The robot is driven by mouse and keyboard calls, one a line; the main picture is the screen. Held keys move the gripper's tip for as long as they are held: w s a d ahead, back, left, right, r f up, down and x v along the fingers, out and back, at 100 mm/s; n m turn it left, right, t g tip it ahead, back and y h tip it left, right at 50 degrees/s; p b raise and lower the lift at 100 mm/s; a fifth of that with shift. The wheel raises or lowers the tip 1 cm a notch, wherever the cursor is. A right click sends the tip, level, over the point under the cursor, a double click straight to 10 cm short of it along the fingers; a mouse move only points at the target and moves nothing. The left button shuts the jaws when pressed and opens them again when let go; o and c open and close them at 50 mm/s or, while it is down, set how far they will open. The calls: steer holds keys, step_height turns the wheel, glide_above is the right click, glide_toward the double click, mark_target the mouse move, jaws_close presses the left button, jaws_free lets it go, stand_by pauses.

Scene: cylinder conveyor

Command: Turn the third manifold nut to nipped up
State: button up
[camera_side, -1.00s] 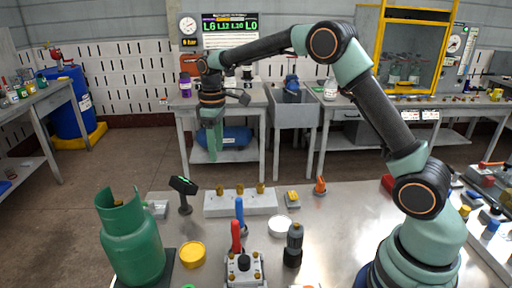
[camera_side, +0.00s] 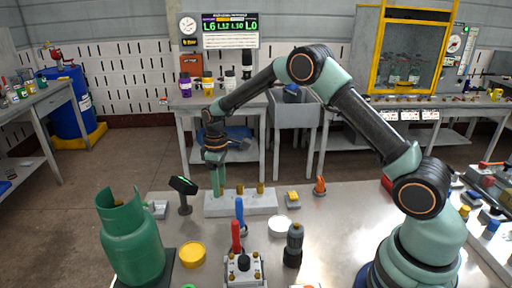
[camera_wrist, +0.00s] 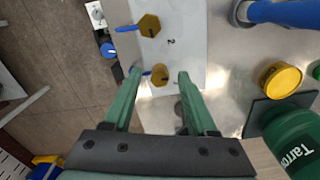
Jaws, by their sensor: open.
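The manifold (camera_side: 262,207) is a pale grey block on the bench with a row of brass nuts; the middle nut (camera_side: 240,189) and right nut (camera_side: 260,188) stand clear. My gripper (camera_side: 217,192) points down at the block's left end, its green fingers partly hiding the left nut there. In the wrist view my gripper (camera_wrist: 159,75) is open, with the end brass hex nut (camera_wrist: 160,77) between its fingertips. I cannot tell whether they touch it. The neighbouring nut (camera_wrist: 149,25) lies beyond, near a printed 2. Blue pointers sit beside both nuts. The end nut's own number is unreadable.
A green gas cylinder (camera_side: 133,240), yellow lid (camera_side: 192,254), red-handled and blue-handled tools (camera_side: 239,212) and a dark bottle (camera_side: 294,244) stand in front.

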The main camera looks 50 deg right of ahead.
jaws_close()
steer(key=shift+m, duration=0.3)
steer(key=m, duration=0.8)
steer(key=shift+m, duration=0.4)
steer(key=m, duration=0.4)
steer(key=shift+w+r+m, duration=0.1)
steer(key=shift+m, duration=2)
